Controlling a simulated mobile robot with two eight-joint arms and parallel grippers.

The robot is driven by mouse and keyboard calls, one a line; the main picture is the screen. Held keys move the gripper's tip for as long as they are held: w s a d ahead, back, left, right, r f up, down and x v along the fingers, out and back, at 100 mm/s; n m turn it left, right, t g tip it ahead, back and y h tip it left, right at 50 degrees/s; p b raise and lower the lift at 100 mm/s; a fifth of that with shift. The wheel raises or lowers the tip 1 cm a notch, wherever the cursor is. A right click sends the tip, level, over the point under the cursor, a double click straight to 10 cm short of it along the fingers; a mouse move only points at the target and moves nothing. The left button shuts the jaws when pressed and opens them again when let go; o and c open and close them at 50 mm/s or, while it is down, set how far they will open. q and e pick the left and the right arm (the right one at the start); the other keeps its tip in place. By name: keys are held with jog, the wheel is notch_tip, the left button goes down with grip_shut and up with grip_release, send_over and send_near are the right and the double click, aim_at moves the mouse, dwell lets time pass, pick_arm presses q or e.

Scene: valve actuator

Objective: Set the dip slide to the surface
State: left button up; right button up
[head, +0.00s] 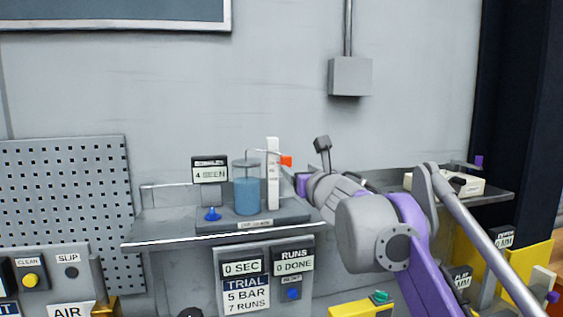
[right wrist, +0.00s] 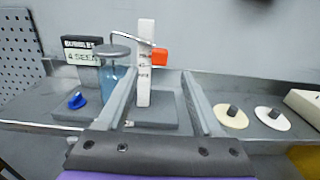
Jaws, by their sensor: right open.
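A white upright scale (head: 272,175) with dark marks stands on the bench beside a jar of blue liquid (head: 247,195). An orange slide tab (head: 286,161) sits on the scale's right side near its top; a thin bent tube runs from there over the jar. In the right wrist view the orange tab (right wrist: 159,57) shows beside the white scale (right wrist: 145,62). My right gripper (right wrist: 160,74) is open, its fingers pointing toward the scale and tab, with nothing held. In the head view my right gripper (head: 303,183) is just right of the scale, partly hidden by its wrist. My left gripper is out of view.
A bubbles display (head: 210,170) and a blue knob (head: 212,214) stand left of the jar. Two pale discs with dark knobs (right wrist: 231,116) lie on the shelf to the right. A panel with readouts (head: 266,280) hangs below the shelf edge.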

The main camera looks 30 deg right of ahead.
aim_at(287, 161)
jog(key=p+x, duration=0.1)
jog(key=x, duration=0.8)
jog(key=shift+f, duration=0.1)
grip_shut()
dwell(1.1)
